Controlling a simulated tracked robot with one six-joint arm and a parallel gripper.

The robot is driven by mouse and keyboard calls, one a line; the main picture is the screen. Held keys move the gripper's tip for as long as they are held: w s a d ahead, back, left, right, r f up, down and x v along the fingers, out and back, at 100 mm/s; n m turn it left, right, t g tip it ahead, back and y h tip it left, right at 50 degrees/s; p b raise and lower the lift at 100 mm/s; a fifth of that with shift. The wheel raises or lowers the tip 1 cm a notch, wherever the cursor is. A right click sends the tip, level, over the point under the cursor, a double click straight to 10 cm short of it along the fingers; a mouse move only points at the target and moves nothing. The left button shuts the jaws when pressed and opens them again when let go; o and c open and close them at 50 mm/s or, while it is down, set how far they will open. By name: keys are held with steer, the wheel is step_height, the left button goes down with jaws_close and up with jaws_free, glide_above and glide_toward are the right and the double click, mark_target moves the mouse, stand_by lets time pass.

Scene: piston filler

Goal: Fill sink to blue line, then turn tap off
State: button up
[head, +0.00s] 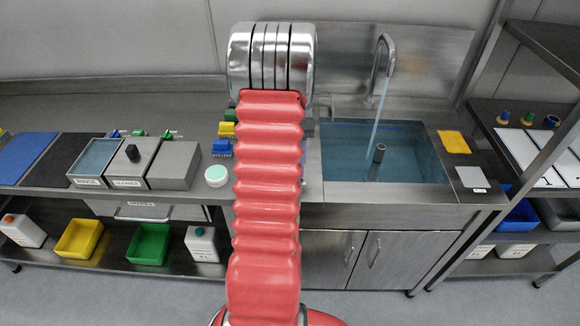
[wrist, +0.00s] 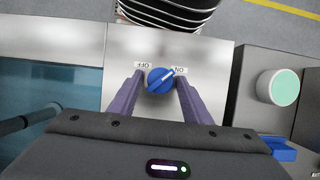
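The steel sink (head: 436,122) holds clear blue water (head: 412,165). A thin stream runs from the curved tap spout (head: 388,45) into it. A blue line (head: 345,124) shows along the back wall near the rim; I cannot tell the exact gap between it and the water. A dark-topped standpipe (head: 379,153) rises in the sink. In the wrist view, the blue tap knob (wrist: 160,80) has its white pointer towards the ON label (wrist: 181,70), away from OFF (wrist: 143,65). My gripper (wrist: 159,78) is open, its purple fingers either side of the knob with small gaps. My arm hides it in the head view.
A yellow cloth (head: 453,142) and grey pad (head: 471,177) lie right of the sink. A metal rack (head: 490,60) stands at the right.

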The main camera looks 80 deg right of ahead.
steer(key=shift+o, duration=0.5)
steer(key=v, duration=1.3)
steer(key=shift+d+r, duration=0.15)
steer(key=shift+r, duration=0.15)
